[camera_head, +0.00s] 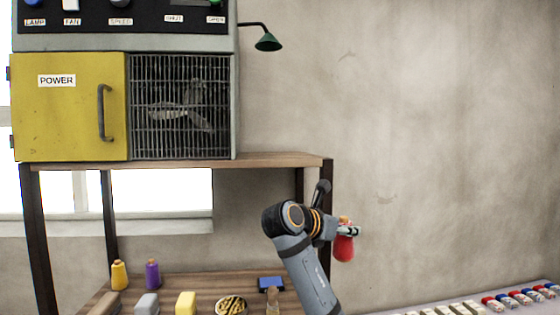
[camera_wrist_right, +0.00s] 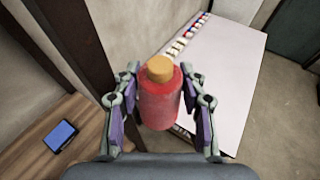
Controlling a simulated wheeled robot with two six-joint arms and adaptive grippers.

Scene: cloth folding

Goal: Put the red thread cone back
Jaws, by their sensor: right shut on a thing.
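The red thread cone (camera_wrist_right: 160,104) with its orange-yellow top is between the fingers of my right gripper (camera_wrist_right: 160,100) in the right wrist view. The fingers are shut on its sides. In the head view the red cone (camera_head: 343,248) hangs in the air just right of the wooden shelf's post, held at the end of my right arm. A yellow thread cone (camera_head: 119,274) and a purple thread cone (camera_head: 152,273) stand upright side by side on the lower wooden shelf (camera_head: 205,284) at the left. My left gripper is not in either view.
A white table (camera_wrist_right: 222,85) with small items lies right. Shelf room shows right of the purple cone.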

